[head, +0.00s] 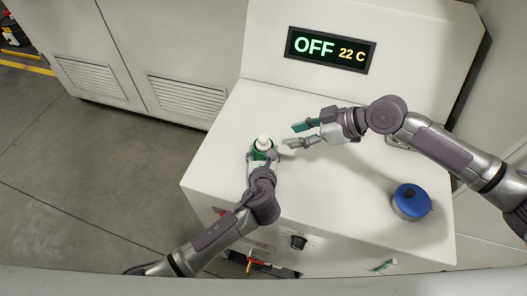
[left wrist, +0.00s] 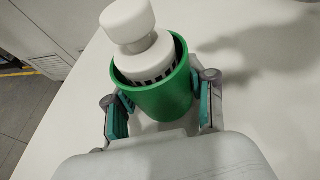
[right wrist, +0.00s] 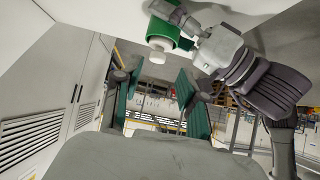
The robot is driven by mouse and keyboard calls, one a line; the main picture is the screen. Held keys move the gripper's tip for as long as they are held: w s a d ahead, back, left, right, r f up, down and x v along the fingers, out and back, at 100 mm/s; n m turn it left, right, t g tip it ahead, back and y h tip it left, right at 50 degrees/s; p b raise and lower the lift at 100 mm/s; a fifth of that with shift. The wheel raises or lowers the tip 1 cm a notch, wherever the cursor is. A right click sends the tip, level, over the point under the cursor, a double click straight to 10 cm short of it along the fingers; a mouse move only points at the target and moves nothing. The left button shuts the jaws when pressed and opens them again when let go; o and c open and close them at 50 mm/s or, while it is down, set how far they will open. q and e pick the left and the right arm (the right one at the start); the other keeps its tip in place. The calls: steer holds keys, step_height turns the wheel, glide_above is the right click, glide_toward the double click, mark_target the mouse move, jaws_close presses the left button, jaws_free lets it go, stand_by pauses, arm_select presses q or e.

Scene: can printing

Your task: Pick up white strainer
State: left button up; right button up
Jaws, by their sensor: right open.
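The white strainer (head: 264,141) sits in the top of a green cup (head: 258,155) near the left edge of the white worktop. In the left wrist view, the strainer (left wrist: 143,52) has a wide body with dark slots and a round knob, and its lower part is hidden inside the green cup (left wrist: 158,97). My left gripper (left wrist: 157,92) has its fingers closed on both sides of the cup. My right gripper (head: 291,135) is open and empty, just right of the strainer and apart from it. The strainer also shows in the right wrist view (right wrist: 160,43).
A display (head: 330,50) reading OFF 22 C is on the panel behind. A black knob (head: 298,241) is on the front face. The middle of the worktop is clear.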

mark_target(268, 141)
arm_select(q)
steer(key=c, duration=0.5)
arm_select(e)
steer(key=o, duration=0.6)
steer(key=shift+w+m, duration=0.1)
steer(key=shift+m, duration=0.3)
steer(key=w+d+f+m+g+y, duration=0.1)
steer(key=d+m+g+y, duration=0.1)
steer(key=m, duration=1.4)
steer(key=w+d+f+m+g+y, duration=0.1)
steer(key=d+m+y, duration=0.1)
steer(key=m, duration=1.4)
steer(key=x, duration=0.7)
steer(key=shift+w+a+r, duration=0.1)
steer(key=shift+a+r, duration=0.05)
steer(key=shift+x, duration=2.45)
